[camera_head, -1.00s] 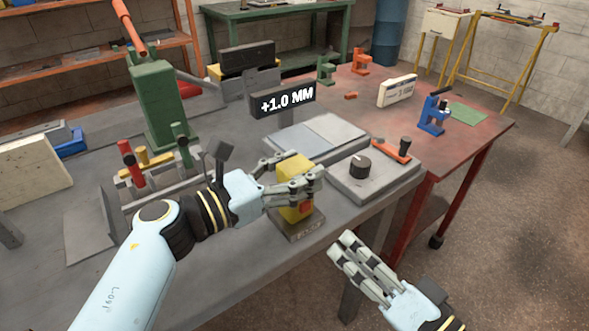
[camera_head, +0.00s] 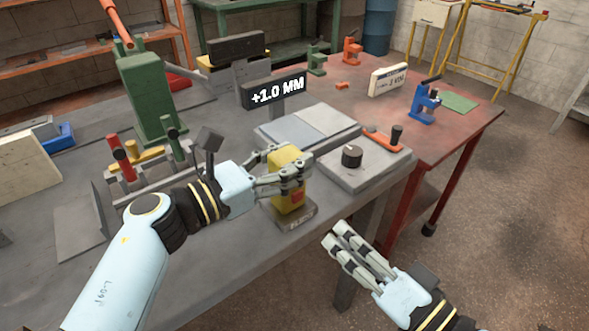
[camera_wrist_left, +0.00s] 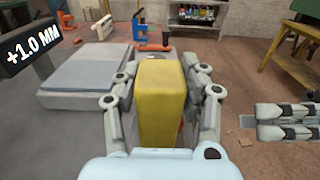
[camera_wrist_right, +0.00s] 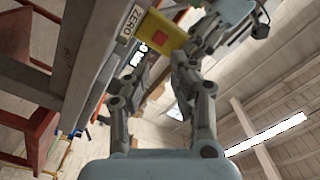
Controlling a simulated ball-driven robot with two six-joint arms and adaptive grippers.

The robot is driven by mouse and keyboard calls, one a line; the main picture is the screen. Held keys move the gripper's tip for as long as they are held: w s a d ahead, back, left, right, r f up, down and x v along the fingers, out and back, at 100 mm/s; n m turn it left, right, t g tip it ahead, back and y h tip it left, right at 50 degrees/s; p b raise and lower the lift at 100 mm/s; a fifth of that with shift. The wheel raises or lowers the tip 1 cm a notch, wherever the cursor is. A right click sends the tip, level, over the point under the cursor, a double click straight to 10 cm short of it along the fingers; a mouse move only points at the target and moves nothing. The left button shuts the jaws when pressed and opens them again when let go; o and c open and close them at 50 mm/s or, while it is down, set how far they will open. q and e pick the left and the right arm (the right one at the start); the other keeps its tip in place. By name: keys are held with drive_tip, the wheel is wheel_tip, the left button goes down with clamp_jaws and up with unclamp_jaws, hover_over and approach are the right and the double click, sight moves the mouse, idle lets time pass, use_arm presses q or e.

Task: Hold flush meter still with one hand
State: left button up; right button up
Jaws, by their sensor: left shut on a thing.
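The flush meter (camera_head: 286,196) is a yellow block with a red patch on its front, standing upright on a grey base at the bench's front edge. My left gripper (camera_head: 292,170) has its fingers on either side of the yellow body and is shut on it. In the left wrist view the yellow body (camera_wrist_left: 161,100) fills the space between the fingers. The right wrist view shows the red patch (camera_wrist_right: 157,38) and a ZERO label (camera_wrist_right: 130,22) on the base. My right gripper (camera_head: 340,240) is open and empty, in front of the bench, to the right of the meter.
A display (camera_head: 274,92) reading +1.0 MM stands behind the meter. To its right are grey plates (camera_head: 305,128) and a block with a black knob (camera_head: 351,156). A green press (camera_head: 150,95) and a fixture with red handles (camera_head: 122,165) stand left.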

drive_tip(key=shift+a+r+n, duration=0.1)
drive_tip(key=shift+a+n, duration=0.05)
drive_tip(key=shift+n, duration=0.45)
drive_tip(key=shift+c, duration=1.2)
drive_tip(key=shift+s+a+r+n+y, duration=0.1)
drive_tip(key=shift+s+a+n+y, duration=0.1)
drive_tip(key=shift+n, duration=0.3)
drive_tip(key=shift+s+a+n+y, duration=0.1)
drive_tip(key=shift+s+n+y, duration=0.1)
drive_tip(key=shift+n, duration=0.3)
clamp_jaws()
drive_tip(key=s+a+f+n+g+y, duration=0.1)
drive_tip(key=s+n+g+y, duration=0.15)
drive_tip(key=n, duration=0.75)
drive_tip(key=s+f+n+g+y, duration=0.2)
drive_tip(key=n+g+y, duration=0.15)
drive_tip(key=n, duration=0.75)
drive_tip(key=w+d+r+n+g, duration=0.3)
drive_tip(key=w+d+n+g, duration=0.2)
drive_tip(key=d+n, duration=0.5)
drive_tip(key=w+n, duration=0.2)
drive_tip(key=n, duration=0.1)
drive_tip(key=shift+w+g, duration=0.15)
drive_tip(key=shift+g, duration=0.25)
drive_tip(key=shift+a, duration=0.1)
